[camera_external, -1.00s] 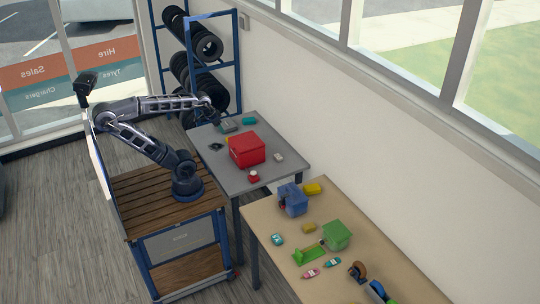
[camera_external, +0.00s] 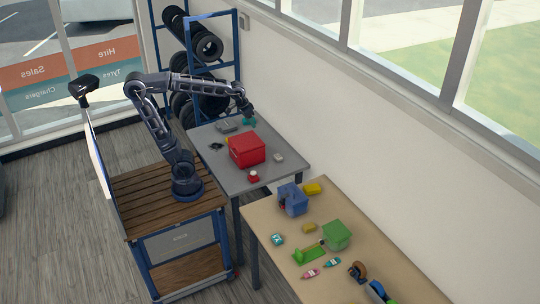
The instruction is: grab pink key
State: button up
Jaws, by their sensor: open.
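I cannot make out a pink key in this view. My gripper (camera_external: 249,119) is over the far end of the grey table (camera_external: 222,174), beside or just above a small teal object (camera_external: 250,122). It is small in the picture and partly hides that object. No held thing shows in it. Whether it touches the teal object cannot be told.
A red box (camera_external: 247,150) stands mid-table, with a small red item (camera_external: 253,176) and a pale block (camera_external: 278,157) near it. The wooden table (camera_external: 385,262) holds a blue box (camera_external: 292,200) and a green box (camera_external: 337,235). A tyre rack (camera_external: 212,60) stands behind.

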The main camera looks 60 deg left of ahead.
jog(key=w+d+f+g, duration=0.1)
jog(key=w+d, duration=0.3)
jog(key=d, duration=0.6)
jog(key=w+d+f, duration=0.2)
jog(key=w+d, duration=0.1)
jog(key=d, duration=0.6)
jog(key=w+d+f+g, duration=0.1)
jog(key=w+d, duration=0.3)
jog(key=d, duration=0.6)
jog(key=g+y, duration=0.1)
send_over(307, 274)
notch_tip(307, 274, down, 26)
notch_tip(307, 274, down, 11)
jog(key=shift+s+r, duration=0.1)
jog(key=shift+s, duration=0.05)
jog(key=shift+c, duration=0.4)
jog(key=c, duration=1)
